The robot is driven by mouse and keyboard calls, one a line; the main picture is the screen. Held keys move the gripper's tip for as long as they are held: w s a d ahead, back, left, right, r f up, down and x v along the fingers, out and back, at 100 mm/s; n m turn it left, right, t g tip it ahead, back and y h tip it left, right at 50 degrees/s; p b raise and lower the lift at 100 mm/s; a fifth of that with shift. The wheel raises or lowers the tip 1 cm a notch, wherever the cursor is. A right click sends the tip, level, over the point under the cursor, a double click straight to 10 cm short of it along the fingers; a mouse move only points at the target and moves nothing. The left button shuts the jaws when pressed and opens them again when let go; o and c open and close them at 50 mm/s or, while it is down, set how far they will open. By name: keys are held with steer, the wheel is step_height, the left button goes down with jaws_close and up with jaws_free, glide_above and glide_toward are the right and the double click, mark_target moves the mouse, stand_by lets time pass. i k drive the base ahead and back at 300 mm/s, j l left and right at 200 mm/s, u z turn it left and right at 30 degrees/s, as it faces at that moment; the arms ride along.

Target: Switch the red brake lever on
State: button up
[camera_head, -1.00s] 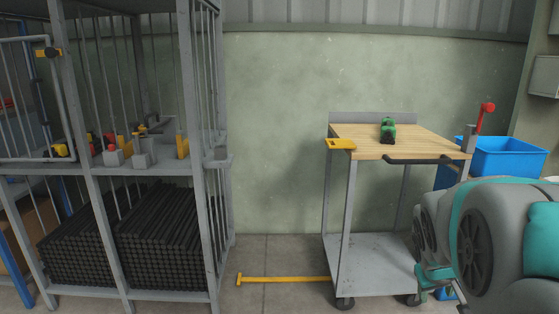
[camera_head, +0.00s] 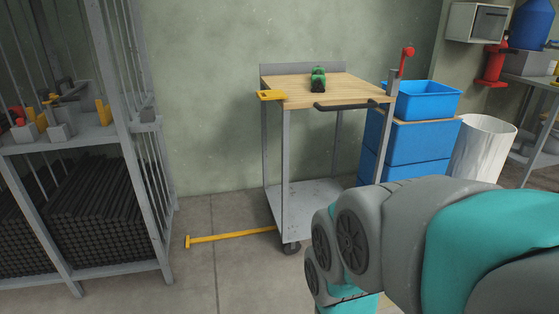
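The cart (camera_head: 345,92) has a wooden top, grey legs and a grey lower shelf. My arm, grey and teal, fills the lower right and hides part of the cart's lower right side. My gripper is not in view.
A green tool (camera_head: 318,80) lies on the cart top. Blue bins (camera_head: 424,102) and a white bin (camera_head: 482,147) stand right. A yellow bar (camera_head: 230,237) lies on the floor; a metal rack (camera_head: 150,160) is left.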

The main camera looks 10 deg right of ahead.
mark_target(408, 51)
steer(key=i+l+z, duration=0.1)
steer(key=i+z, duration=0.55)
steer(key=i, duration=0.3)
